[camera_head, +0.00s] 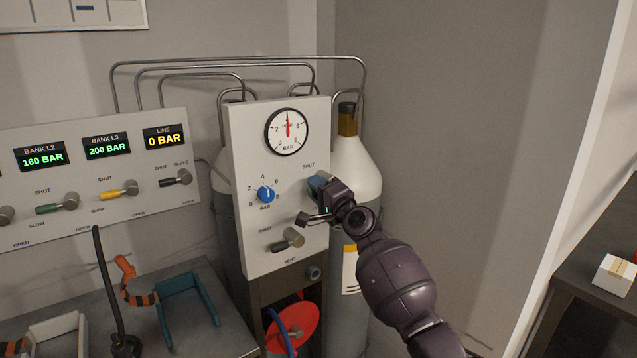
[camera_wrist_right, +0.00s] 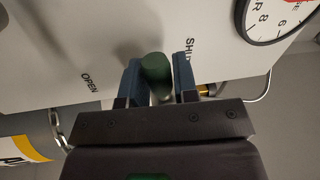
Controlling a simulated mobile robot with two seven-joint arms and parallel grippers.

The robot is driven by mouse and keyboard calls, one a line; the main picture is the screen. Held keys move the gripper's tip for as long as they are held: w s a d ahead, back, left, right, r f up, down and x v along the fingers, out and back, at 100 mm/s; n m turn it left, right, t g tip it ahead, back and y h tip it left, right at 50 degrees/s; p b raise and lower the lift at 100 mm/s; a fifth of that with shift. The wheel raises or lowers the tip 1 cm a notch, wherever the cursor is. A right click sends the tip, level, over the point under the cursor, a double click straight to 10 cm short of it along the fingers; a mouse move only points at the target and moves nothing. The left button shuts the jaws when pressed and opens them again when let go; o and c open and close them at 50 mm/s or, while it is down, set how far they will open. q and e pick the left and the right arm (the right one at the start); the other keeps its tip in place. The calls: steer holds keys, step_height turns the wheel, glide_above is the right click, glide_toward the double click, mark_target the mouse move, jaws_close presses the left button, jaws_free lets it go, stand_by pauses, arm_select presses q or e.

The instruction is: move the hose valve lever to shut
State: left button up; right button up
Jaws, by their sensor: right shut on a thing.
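A valve lever with a dark green grip (camera_wrist_right: 156,72) stands out from the white gauge panel (camera_head: 245,150). In the right wrist view it sits between the two blue fingers of my right gripper (camera_wrist_right: 158,80), shut on it. The word SHUT is printed on the right of the lever and OPEN lower on the left; the lever's exact angle is hard to tell. In the head view my right gripper (camera_head: 321,186) is at the panel's right edge, just below a SHUT label, and hides most of the lever. My left gripper is not in view.
A pressure gauge (camera_head: 287,132) is above, with a blue knob (camera_head: 266,194) and a vent lever (camera_head: 289,239) left of my gripper. A gas cylinder (camera_head: 355,165) stands close behind. A red reel (camera_head: 294,328) hangs below. The bank panel (camera_head: 95,215) is at the left.

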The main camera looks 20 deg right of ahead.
steer(key=shift+r+m, duration=0.25)
steer(key=shift+m, duration=0.25)
arm_select(q)
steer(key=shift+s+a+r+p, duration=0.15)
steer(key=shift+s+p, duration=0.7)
steer(key=shift+p, duration=0.05)
arm_select(e)
steer(key=shift+r+m+h, duration=0.15)
steer(key=shift+m+h, duration=0.15)
steer(key=shift+m, duration=0.5)
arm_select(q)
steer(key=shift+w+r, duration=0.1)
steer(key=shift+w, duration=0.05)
arm_select(e)
steer(key=o, duration=0.9)
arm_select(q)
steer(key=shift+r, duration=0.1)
